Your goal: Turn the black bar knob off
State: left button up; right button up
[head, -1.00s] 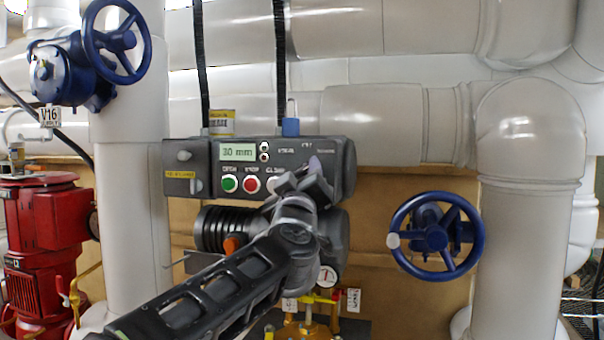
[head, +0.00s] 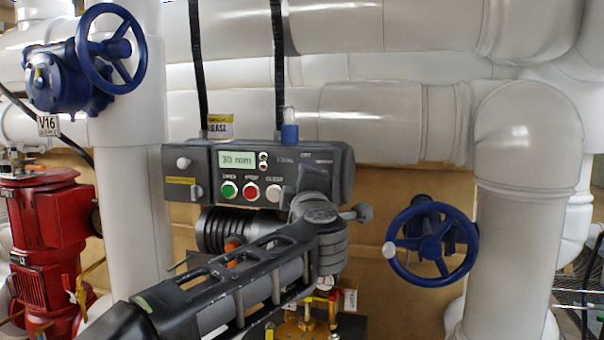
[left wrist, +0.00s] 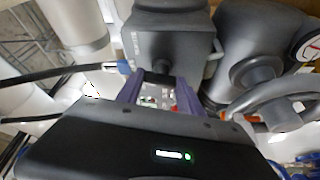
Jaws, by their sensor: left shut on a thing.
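A dark grey control box (head: 260,168) hangs on the pipes, with a screen reading 30 mm and green, red and white buttons. My left gripper (head: 313,178) is at the right part of its front face, below small printed labels. In the left wrist view its two purple fingers (left wrist: 158,92) reach the box face, with coloured buttons seen between and beyond them. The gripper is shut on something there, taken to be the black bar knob. The knob itself is hidden by the hand and fingers in both views. My right gripper is not in view.
A blue handwheel (head: 430,243) stands to the right of my arm, another (head: 111,48) at the upper left. A red pump (head: 45,240) is at the far left. Brass fittings (head: 305,325) lie below my arm. Large white pipes (head: 525,150) surround the box.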

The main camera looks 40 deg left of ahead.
pick_arm(q)
jog(key=shift+r+n+g+p, duration=0.1)
jog(key=shift+n+g+p, duration=0.5)
jog(key=shift+n, duration=0.7)
jog(key=o, duration=1.4)
jog(key=b+v, duration=0.2)
jog(key=v, duration=0.5)
jog(key=shift+s+d, duration=0.2)
jog(key=shift+s, duration=0.15)
